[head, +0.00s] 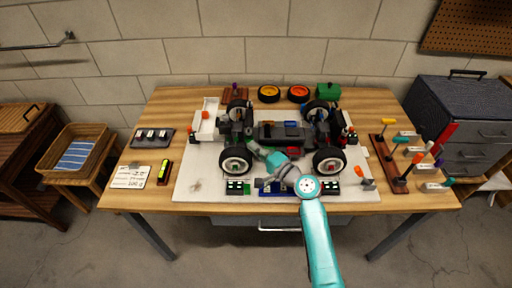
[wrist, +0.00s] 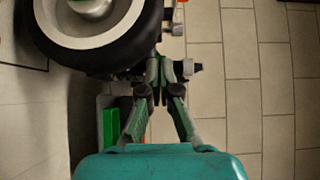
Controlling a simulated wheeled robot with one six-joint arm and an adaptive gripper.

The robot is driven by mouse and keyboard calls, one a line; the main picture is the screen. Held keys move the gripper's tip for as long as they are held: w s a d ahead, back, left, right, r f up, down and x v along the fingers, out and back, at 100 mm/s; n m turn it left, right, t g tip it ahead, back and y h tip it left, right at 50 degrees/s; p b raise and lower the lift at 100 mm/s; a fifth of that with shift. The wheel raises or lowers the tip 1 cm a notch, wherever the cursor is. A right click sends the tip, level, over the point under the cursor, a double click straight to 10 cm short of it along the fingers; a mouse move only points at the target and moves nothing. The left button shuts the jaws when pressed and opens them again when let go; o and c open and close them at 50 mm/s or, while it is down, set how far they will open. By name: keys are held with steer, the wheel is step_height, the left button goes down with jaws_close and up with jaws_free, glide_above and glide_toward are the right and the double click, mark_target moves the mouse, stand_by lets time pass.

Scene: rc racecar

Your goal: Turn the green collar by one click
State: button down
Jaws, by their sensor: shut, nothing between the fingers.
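The RC racecar (head: 280,130) stands on a pale mat in the middle of the workbench, with its black-tyred wheels on. My gripper (head: 254,147) reaches over the near side of the car, close to the near left wheel (head: 236,160). In the wrist view my gripper (wrist: 160,76) has its fingertips together beside a large wheel (wrist: 95,30); small dark and light parts show around the tips. Nothing clear is held. I cannot pick out the green collar with certainty; the tips and the wheel may hide it. A bright green block (wrist: 110,126) shows left of the fingers, lower down.
A rack with coloured-handled tools (head: 388,165) stands on the right. Two orange-rimmed wheels (head: 268,93) and a green box (head: 328,91) are at the back. A white tray (head: 206,118) lies left of the car. Small trays line the mat's front edge.

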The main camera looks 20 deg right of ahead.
steer(key=shift+a, duration=0.4)
steer(key=shift+a+m+h, duration=0.15)
steer(key=shift+m+h, duration=0.25)
steer(key=shift+h, duration=0.1)
steer(key=shift+a+m+t+h, duration=0.1)
steer(key=shift+m+t+h, duration=0.3)
steer(key=shift+t+h, duration=0.15)
